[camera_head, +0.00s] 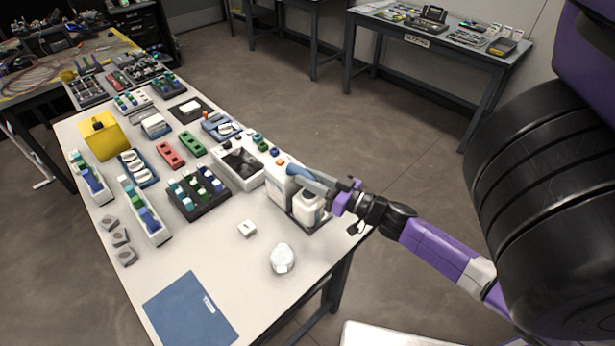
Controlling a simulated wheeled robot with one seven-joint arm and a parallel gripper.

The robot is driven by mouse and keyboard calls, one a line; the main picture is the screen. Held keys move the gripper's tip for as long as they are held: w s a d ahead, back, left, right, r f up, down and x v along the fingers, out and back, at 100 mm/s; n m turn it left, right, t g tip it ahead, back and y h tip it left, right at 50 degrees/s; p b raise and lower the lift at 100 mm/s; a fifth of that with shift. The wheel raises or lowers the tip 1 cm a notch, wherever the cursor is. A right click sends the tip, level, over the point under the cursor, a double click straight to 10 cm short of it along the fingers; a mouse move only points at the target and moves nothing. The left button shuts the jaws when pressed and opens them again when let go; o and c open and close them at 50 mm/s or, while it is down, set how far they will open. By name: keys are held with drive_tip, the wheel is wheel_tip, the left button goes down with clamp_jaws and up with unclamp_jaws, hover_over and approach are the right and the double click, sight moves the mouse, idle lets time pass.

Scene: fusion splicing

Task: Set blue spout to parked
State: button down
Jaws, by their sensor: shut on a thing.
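The blue spout (297,170) sits on top of a white dispenser bottle (280,187) at the right edge of the white table. My gripper (312,182) reaches in from the right at the height of the bottle tops. It is shut on the blue spout, and its fingers hide part of it. A second white bottle (306,209) stands just in front, under my gripper. Both bottles stand in a dark tray (318,226). The exact heading of the spout is hard to tell at this size.
A white bin with a dark inside (240,163) stands close behind the bottles. A dark rack of vials (197,193) is to the left. A small white block (247,228), a clear round jar (282,258) and a blue mat (190,311) lie in front, with bare table between.

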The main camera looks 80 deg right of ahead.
drive_tip(key=shift+s+d+f+n+t+y, duration=0.1)
drive_tip(key=shift+d+n+t+y, duration=0.2)
drive_tip(key=shift+n+y, duration=0.45)
drive_tip(key=c, duration=1.2)
unclamp_jaws()
drive_tip(key=shift+o, duration=0.2)
drive_tip(key=shift+s, duration=0.1)
drive_tip(key=b+v, duration=0.1)
drive_tip(key=v, duration=0.6)
drive_tip(key=shift+s+b, duration=0.3)
drive_tip(key=shift+b, duration=0.05)
drive_tip(key=shift+c, duration=0.2)
